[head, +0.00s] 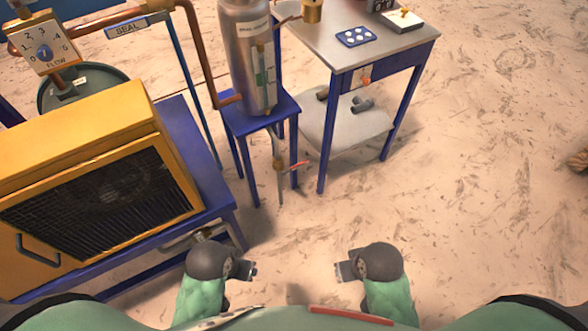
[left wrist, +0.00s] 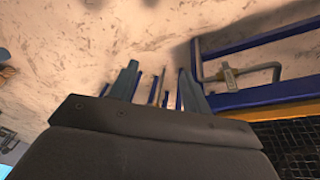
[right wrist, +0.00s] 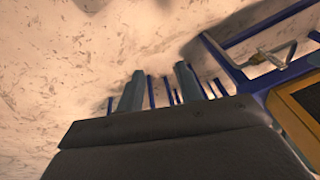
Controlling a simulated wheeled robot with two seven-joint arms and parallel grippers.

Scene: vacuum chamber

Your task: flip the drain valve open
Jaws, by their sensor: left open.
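A thin drain pipe (head: 281,184) hangs under the small blue stand below the silver tank (head: 250,60). A valve with a red lever (head: 294,166) sits on it, the lever pointing right and slightly up. Another pipe with a brass valve body (head: 204,234) runs under the yellow unit; it also shows in the left wrist view (left wrist: 229,76). No label shows which is the drain valve. My left gripper (head: 253,271) is open and empty, low in front of the stand. My right gripper (head: 342,271) is open and empty to its right. Neither touches a valve.
The yellow unit (head: 80,130) on a blue frame stands close at left. A blue-legged table (head: 390,50) stands behind right, with a lower shelf (head: 345,130). A flow dial (head: 44,44) is at top left. The floor (head: 470,190) at right is mostly clear.

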